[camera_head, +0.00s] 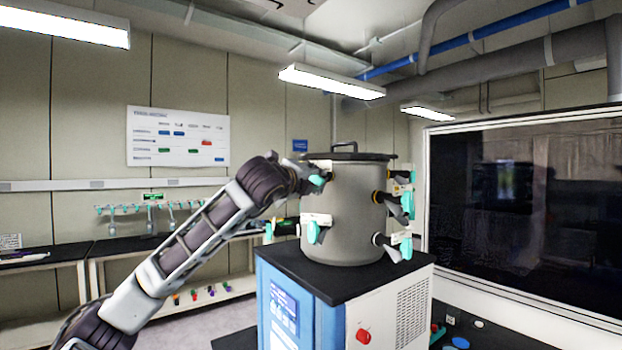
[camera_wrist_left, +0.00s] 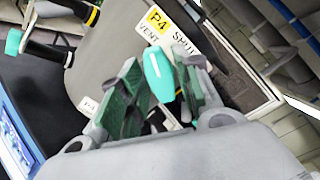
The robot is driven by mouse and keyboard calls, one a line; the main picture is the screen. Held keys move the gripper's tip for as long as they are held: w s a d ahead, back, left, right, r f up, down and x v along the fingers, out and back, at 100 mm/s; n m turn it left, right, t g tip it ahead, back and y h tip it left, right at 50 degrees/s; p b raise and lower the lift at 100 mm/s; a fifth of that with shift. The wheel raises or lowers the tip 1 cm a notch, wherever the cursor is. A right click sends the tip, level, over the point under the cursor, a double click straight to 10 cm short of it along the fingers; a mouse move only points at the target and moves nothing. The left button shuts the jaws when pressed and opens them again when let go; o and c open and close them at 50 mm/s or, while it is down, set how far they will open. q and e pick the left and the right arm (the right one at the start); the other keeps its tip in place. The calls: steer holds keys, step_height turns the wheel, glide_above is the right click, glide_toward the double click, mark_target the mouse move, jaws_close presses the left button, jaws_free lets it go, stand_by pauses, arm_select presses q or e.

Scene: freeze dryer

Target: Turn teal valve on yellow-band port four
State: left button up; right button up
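The teal valve (camera_wrist_left: 158,75) of port four shows in the left wrist view beside a white label with a yellow P4 band (camera_wrist_left: 158,19). In the head view, my left gripper (camera_head: 307,176) is at the upper left side of the grey drum (camera_head: 345,225), where a bit of the teal valve (camera_head: 318,180) shows. The wrist covers most of that port. My right gripper is in neither view.
Other teal valves sit lower left (camera_head: 313,232), right (camera_head: 408,204) and lower right (camera_head: 406,248) on the drum. The drum stands on a blue and white cabinet (camera_head: 400,310) with a red button (camera_head: 363,336). A large dark-glass enclosure (camera_head: 520,210) stands at right.

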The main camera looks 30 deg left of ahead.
arm_select(q)
jaws_close()
steer(key=shift+f, duration=0.1)
steer(key=shift+f+m+b, duration=0.1)
steer(key=shift+m+b, duration=0.8)
steer(key=shift+b, duration=0.25)
steer(key=shift+m+b, duration=0.75)
steer(key=shift+m, duration=0.15)
steer(key=m+b, duration=0.1)
steer(key=m, duration=0.2)
steer(key=shift+m, duration=0.3)
steer(key=shift+a+m+b, duration=0.1)
steer(key=shift+m+b, duration=0.2)
steer(key=shift+m, duration=2)
